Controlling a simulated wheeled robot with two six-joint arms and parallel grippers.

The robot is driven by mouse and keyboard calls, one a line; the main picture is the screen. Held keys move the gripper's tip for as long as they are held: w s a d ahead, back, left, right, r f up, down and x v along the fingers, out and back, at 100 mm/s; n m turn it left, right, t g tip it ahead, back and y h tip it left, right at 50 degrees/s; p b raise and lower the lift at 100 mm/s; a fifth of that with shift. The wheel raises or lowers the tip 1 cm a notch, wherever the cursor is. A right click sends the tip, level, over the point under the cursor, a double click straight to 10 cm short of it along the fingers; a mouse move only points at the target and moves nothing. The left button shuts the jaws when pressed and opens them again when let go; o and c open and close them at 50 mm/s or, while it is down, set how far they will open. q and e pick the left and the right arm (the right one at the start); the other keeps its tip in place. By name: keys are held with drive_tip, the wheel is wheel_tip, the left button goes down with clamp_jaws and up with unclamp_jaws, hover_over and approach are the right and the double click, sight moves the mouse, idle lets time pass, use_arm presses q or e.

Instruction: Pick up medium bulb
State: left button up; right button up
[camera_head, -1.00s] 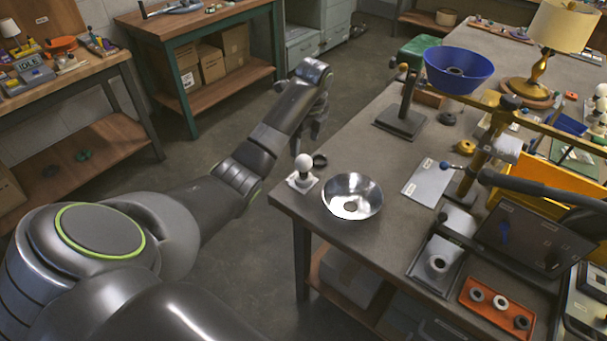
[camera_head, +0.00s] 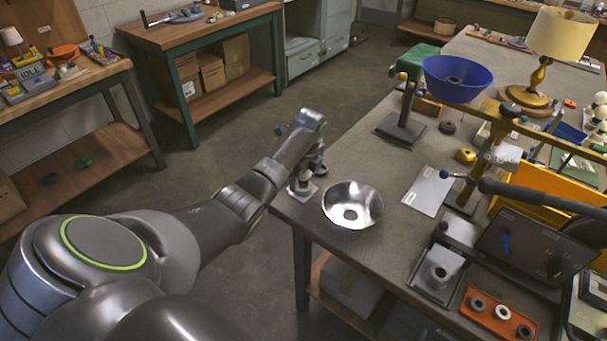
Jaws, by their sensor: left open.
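A white bulb stood upright on a small white square base (camera_head: 302,194) at the near left corner of the grey workbench (camera_head: 400,160); the bulb itself is now hidden by my left gripper. My left gripper (camera_head: 307,178) points down over this base with its jaws open, around or just in front of the bulb's place. I cannot tell whether the fingers touch the bulb. My right gripper is not in view.
A shiny metal bowl-shaped shade (camera_head: 353,204) sits close to the right of the base. A blue shade (camera_head: 458,77) is on a stand farther back. An orange tray (camera_head: 498,313) and a grey sheet (camera_head: 427,191) lie to the right. Open floor is left of the bench.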

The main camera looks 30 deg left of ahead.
use_arm(q)
drive_tip(key=c, duration=0.9)
drive_tip(key=shift+c, duration=0.2)
